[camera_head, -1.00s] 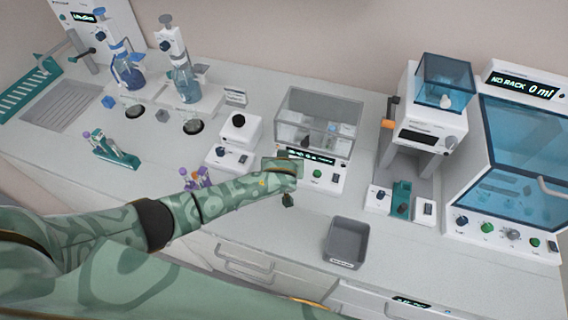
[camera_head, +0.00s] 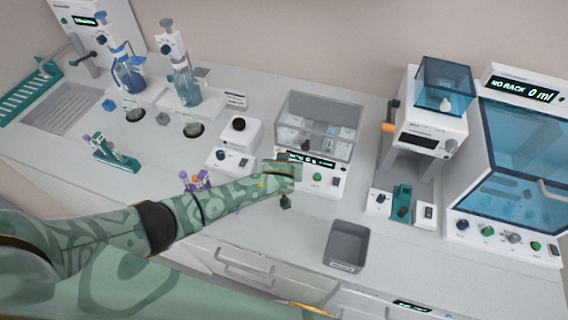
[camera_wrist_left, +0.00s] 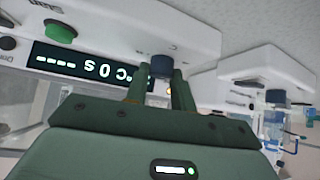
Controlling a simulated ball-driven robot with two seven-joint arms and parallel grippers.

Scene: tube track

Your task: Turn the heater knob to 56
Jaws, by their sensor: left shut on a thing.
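The heater (camera_head: 318,172) is a white unit with a clear-lidded box on top, a lit display and a green button, in the middle of the bench. Its dark blue knob (camera_wrist_left: 163,66) sits on the front face, beside the display (camera_wrist_left: 88,68), in the left wrist view. My left gripper (camera_wrist_left: 158,88) has its two green fingers shut around this knob. In the head view my left gripper (camera_head: 284,168) is at the heater's front left corner and hides the knob. The display is upside down in the wrist view and partly covered by a finger; I cannot read it surely. My right gripper is not in view.
A white stirrer-like unit (camera_head: 236,140) stands just left of the heater. A grey open bin (camera_head: 346,246) lies in front to the right. A tube rack (camera_head: 115,155) and purple-capped tubes are at left. A blue-windowed cabinet (camera_head: 525,150) stands at right.

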